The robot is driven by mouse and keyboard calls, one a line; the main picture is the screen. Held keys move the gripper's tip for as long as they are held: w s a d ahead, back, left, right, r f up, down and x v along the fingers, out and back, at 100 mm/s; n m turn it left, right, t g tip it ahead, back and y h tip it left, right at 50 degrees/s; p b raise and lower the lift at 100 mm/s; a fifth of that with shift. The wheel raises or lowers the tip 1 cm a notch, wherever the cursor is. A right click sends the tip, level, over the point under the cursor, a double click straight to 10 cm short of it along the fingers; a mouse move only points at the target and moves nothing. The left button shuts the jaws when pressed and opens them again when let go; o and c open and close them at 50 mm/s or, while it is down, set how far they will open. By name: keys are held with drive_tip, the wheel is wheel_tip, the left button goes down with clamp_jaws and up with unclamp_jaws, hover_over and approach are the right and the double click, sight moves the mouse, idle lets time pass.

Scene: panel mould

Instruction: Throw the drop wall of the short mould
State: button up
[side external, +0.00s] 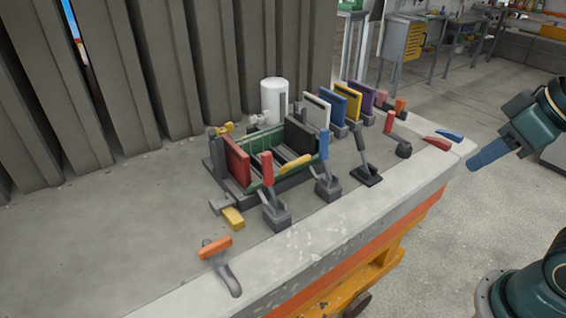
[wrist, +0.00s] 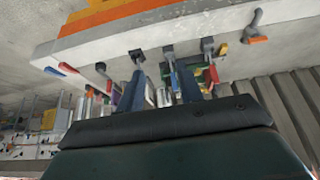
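A small mould (side external: 246,190) stands on the bench, with a red end plate (side external: 237,161), a black plate (side external: 299,138) and green long walls. A yellow grip (side external: 295,162) lies along its near side. Which wall is the drop wall I cannot tell. Levers with a red handle (side external: 267,168) and a blue handle (side external: 323,144) stand along the near side. My gripper (side external: 472,165) is off the bench's right end, well apart from the mould. In the wrist view its two blue fingers (wrist: 160,77) are spread with nothing held; they partly hide the mould.
A black-handled lever (side external: 361,150), upright white, blue, yellow and purple (side external: 361,97) plates and a white cylinder (side external: 274,98) stand nearby. An orange-handled lever (side external: 216,247) is at the front. Grey corrugated panels (side external: 165,60) back the bench. The bench's left is clear.

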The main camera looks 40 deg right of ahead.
drive_tip(key=w+a+r+n+g, duration=0.1)
drive_tip(key=w+r+n, duration=0.25)
drive_tip(key=w, duration=0.45)
drive_tip(key=w+a+r+n+g, duration=0.2)
drive_tip(key=w+n, duration=0.3)
drive_tip(key=w, duration=0.4)
drive_tip(key=w+a+f+n+g, duration=0.1)
drive_tip(key=w+a+f+n, duration=0.2)
drive_tip(key=w, duration=0.5)
drive_tip(key=w+a+f+n+g, duration=0.1)
drive_tip(key=w+a+f+n, duration=0.2)
drive_tip(key=w, duration=0.6)
wheel_tip(320, 180, down, 2)
drive_tip(key=n, duration=0.3)
drive_tip(key=shift+w+f+n, duration=0.2)
drive_tip(key=shift+f+n, duration=0.05)
drive_tip(key=shift+n, duration=0.1)
drive_tip(key=shift+a+f, duration=0.1)
drive_tip(key=shift+w+f, duration=0.15)
drive_tip(key=shift+f, duration=6.65)
